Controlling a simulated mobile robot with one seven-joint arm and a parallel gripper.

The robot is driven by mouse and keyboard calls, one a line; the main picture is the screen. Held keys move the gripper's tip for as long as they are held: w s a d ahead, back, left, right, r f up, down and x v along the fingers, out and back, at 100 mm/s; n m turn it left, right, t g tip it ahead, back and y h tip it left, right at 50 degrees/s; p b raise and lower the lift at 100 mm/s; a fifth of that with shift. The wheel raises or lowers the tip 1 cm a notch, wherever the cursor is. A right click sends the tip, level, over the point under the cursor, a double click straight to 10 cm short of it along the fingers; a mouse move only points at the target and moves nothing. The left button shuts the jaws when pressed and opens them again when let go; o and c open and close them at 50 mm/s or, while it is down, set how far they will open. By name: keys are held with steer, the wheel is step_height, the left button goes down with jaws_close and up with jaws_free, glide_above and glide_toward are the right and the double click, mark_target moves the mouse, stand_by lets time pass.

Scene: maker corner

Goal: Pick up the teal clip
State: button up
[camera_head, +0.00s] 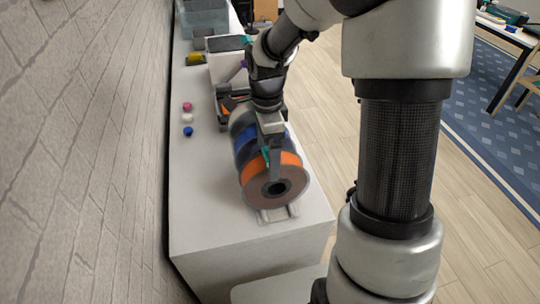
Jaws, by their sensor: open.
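A small teal piece (265,155), which looks like the teal clip, shows at the upper edge of the orange spool (288,159), beside my gripper's finger. Most of it is hidden, and I cannot tell whether it touches the finger. My gripper (273,166) points down over the front of the row of spools. It is open, with its fingers at the clip and the near spool; the far finger is hard to make out.
A blue spool (243,150) and a grey one stand behind the orange spool on a pale rack (275,215). Pink (187,106), white (187,119) and blue (188,132) balls lie left on the white bench (205,215). The bench's front left is clear. A stone wall borders it.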

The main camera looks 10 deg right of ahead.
mark_target(267, 148)
steer(key=c, duration=1.2)
step_height(267, 148, up, 8)
steer(key=shift+r, duration=0.1)
steer(key=shift+d+r, duration=0.1)
steer(key=shift+r, duration=0.3)
steer(key=shift+d+f, duration=0.5)
steer(key=shift+f, duration=0.05)
steer(key=shift+f+b, duration=2.25)
steer(key=shift+f, duration=0.45)
